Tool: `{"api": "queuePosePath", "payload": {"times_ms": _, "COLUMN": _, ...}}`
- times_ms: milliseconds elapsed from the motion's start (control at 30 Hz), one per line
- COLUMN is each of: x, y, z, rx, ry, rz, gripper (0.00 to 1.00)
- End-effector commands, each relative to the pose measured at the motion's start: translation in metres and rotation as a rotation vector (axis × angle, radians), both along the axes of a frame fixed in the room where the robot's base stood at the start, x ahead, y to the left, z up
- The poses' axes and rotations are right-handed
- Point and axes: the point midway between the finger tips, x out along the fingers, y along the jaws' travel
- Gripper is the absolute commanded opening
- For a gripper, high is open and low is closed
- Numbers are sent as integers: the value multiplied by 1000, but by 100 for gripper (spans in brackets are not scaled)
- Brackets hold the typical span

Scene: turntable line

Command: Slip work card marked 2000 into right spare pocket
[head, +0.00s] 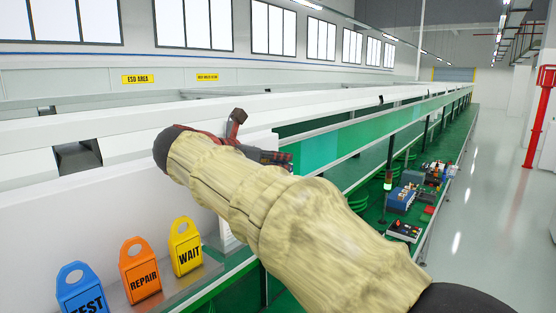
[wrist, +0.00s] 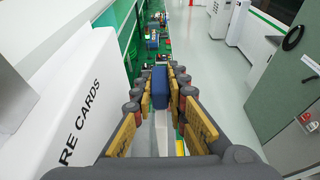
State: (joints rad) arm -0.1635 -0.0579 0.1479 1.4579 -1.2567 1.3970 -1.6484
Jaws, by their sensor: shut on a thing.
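My gripper (wrist: 160,90) shows in the wrist view with its dark and yellow fingers closed on both sides of a small blue thing (wrist: 160,86). Its face is turned away, so I see no marking and cannot tell if it is the work card marked 2000. A white holder (wrist: 75,100) lettered "RE CARDS" stands to the left of the gripper, apart from it; the rest of its lettering is cut off. I cannot make out the right spare pocket. In the head view my gripper (head: 262,140) is beside the white panel, and my sleeved arm hides what it holds.
Blue TEST (head: 83,289), orange REPAIR (head: 140,268) and yellow WAIT (head: 186,246) tags stand on a ledge at the lower left. A green line (head: 440,125) with devices runs away to the right. Grey floor (head: 480,200) is clear. A grey-green cabinet (wrist: 290,100) stands right in the wrist view.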

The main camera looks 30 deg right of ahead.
Motion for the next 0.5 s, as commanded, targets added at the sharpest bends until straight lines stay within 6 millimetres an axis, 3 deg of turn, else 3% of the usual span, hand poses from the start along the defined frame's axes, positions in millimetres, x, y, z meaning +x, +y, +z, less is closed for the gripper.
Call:
{"api": "queuePosePath", "payload": {"times_ms": 33, "x": 0, "y": 0, "z": -2, "rx": 1, "ry": 4, "rz": 0, "gripper": 0}}
{"api": "queuePosePath", "payload": {"times_ms": 67, "x": 1, "y": 0, "z": -3, "rx": 0, "ry": 5, "rz": 0, "gripper": 15}}
{"api": "queuePosePath", "payload": {"times_ms": 100, "x": 1, "y": 0, "z": -3, "rx": 0, "ry": 5, "rz": 0, "gripper": 17}}
{"api": "queuePosePath", "payload": {"times_ms": 367, "x": 1, "y": 0, "z": -4, "rx": 1, "ry": 7, "rz": 0, "gripper": 32}}
{"api": "queuePosePath", "payload": {"times_ms": 500, "x": 1, "y": 0, "z": -4, "rx": 2, "ry": 7, "rz": 0, "gripper": 33}}
